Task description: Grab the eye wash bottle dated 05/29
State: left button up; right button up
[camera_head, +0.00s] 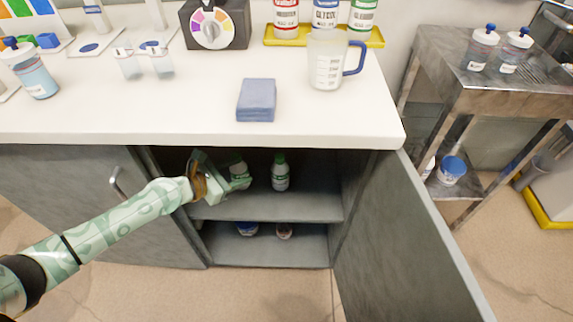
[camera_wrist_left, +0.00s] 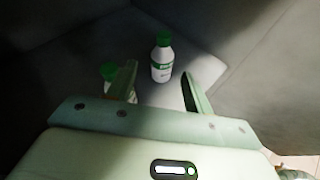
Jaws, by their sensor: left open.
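Two white bottles with green caps stand upright on the upper shelf of the open cabinet. The right bottle (camera_head: 280,174) is clear of my gripper in the head view. The left bottle (camera_head: 239,169) is partly covered by my left gripper (camera_head: 228,180). In the left wrist view, one bottle (camera_wrist_left: 161,62) shows beyond the gap between the open fingers of my left gripper (camera_wrist_left: 160,82). The other bottle (camera_wrist_left: 109,74) is partly hidden behind the left finger. The gripper holds nothing. Any dates on the labels are too small to read. My right gripper is out of view.
The open cabinet door (camera_head: 400,235) bounds the right side. The white counter (camera_head: 180,110) overhangs the shelf (camera_head: 310,207). A blue item (camera_head: 247,229) and a brownish item (camera_head: 284,231) sit on the lower shelf. A metal cart (camera_head: 485,100) stands further right.

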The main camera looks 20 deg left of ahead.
aim_at(276, 161)
pick_arm(q)
jog(key=w+d+f+b, duration=0.2)
jog(key=w, duration=0.2)
jog(key=w+d+f+n+b, duration=0.1)
jog(key=w+d+f+b, duration=0.1)
jog(key=w+d, duration=0.1)
jog(key=w+d+f+n+b, duration=0.1)
jog(key=w+d+f+b, duration=0.1)
jog(key=w, duration=0.3)
jog(key=shift+w+d+f+b, duration=0.1)
jog(key=shift+d+f+b, duration=0.05)
jog(key=shift+d+b, duration=0.25)
jog(key=shift+w, duration=0.15)
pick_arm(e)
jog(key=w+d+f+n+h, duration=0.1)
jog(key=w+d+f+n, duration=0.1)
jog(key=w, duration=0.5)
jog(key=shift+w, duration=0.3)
pick_arm(q)
jog(key=shift+c, duration=0.2)
grip_shut()
